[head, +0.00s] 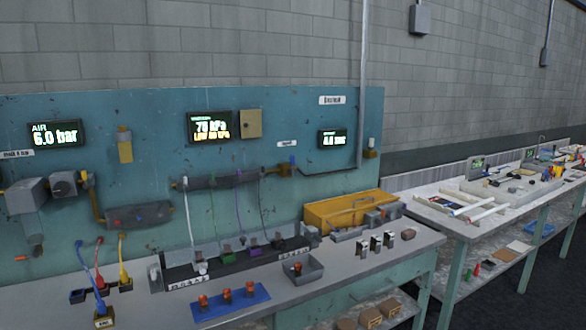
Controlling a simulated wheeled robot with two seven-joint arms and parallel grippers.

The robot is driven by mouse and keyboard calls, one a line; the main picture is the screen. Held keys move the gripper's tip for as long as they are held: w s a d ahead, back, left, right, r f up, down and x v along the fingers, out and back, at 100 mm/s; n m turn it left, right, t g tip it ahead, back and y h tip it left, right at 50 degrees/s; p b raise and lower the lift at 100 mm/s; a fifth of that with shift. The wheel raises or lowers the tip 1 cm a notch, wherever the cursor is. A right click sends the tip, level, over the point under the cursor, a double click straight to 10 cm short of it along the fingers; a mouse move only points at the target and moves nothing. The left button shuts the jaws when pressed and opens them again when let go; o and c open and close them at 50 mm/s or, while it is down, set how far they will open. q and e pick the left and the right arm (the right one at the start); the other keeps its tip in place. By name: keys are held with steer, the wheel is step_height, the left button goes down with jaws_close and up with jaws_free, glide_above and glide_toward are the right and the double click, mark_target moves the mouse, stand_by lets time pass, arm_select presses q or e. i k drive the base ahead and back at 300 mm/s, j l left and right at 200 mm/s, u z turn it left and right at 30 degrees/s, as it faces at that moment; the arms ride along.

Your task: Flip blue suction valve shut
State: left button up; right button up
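A teal panel (90,130) stands behind the workbench and carries pipes, displays and a dark horizontal manifold (222,181). A small blue part (293,159) sits upright at the right end of this pipework, beside a thin pipe. It may be the blue suction valve, but it is too small to tell whether it is open or shut. Neither of my grippers is in view.
The grey workbench (345,280) holds a yellow toolbox (350,208), a grey tray (300,270), a blue mat (230,301) with orange-topped parts, and a black rack (215,266). Coloured hoses hang before the panel. A white second bench (450,222) stands at the right.

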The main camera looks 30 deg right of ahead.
mark_target(292, 156)
steer(key=i+l+z, duration=0.15)
steer(key=i, duration=1.5)
